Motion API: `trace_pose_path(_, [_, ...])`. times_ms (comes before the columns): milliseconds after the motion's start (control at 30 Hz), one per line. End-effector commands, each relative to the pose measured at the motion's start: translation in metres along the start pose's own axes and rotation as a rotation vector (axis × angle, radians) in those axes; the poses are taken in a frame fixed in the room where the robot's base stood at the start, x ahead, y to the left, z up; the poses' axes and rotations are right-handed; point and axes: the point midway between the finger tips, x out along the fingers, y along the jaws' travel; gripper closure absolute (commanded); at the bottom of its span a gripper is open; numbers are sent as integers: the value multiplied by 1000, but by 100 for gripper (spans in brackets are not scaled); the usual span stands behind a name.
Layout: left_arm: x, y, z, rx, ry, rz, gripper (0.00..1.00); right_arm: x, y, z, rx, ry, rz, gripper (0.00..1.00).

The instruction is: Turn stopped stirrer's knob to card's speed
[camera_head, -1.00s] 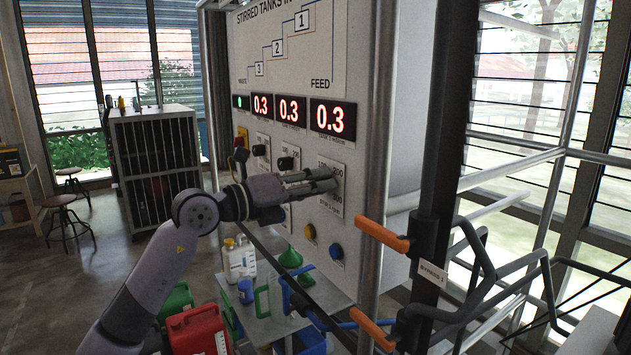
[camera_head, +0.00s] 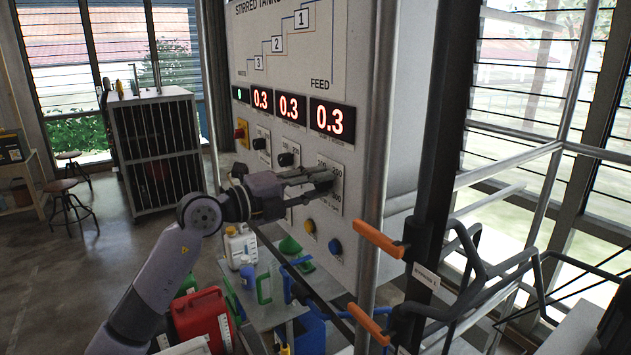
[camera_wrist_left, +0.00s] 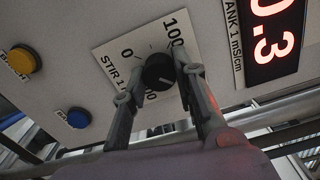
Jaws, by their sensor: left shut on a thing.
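The panel (camera_head: 345,75) carries a row of stirrer knobs under red displays reading 0.3. My left gripper (camera_head: 325,180) is at the rightmost dial plate (camera_head: 337,203), under the display nearest the FEED label. In the left wrist view, the fingers of my left gripper (camera_wrist_left: 168,78) are on either side of a round black knob (camera_wrist_left: 159,72), shut on it. Its plate (camera_wrist_left: 110,52) reads STIR 1, with 0 and 100 visible and other marks partly hidden. The middle knob (camera_head: 286,160) and left knob (camera_head: 260,144) stand free. No card is clearly visible. My right gripper is not in view.
A yellow button (camera_head: 310,226) and a blue button (camera_head: 335,247) sit below the dials. A red button (camera_head: 241,132) is at the panel's left. Orange-handled levers (camera_head: 378,239) stick out at right. A red jerrycan (camera_head: 203,320) and bottles stand below.

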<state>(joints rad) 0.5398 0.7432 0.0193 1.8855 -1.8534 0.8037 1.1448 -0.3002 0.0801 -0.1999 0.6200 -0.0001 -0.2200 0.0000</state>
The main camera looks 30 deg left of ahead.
Motion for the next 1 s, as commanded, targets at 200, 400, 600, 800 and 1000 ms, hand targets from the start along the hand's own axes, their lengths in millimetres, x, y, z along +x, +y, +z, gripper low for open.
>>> trace_pose_path(200, [0, 1, 0, -7, 0, 1, 100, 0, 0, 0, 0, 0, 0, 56])
trace_pose_path(400, [0, 1, 0, -6, 0, 1, 100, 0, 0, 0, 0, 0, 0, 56])
trace_pose_path(600, [0, 1, 0, -5, 0, 1, 61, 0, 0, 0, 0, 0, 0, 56])
trace_pose_path(800, [0, 0, 0, -5, 0, 0, 54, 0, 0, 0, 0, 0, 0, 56])
trace_pose_path(1000, [-1, 0, 0, -5, 0, 0, 54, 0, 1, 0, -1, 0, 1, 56])
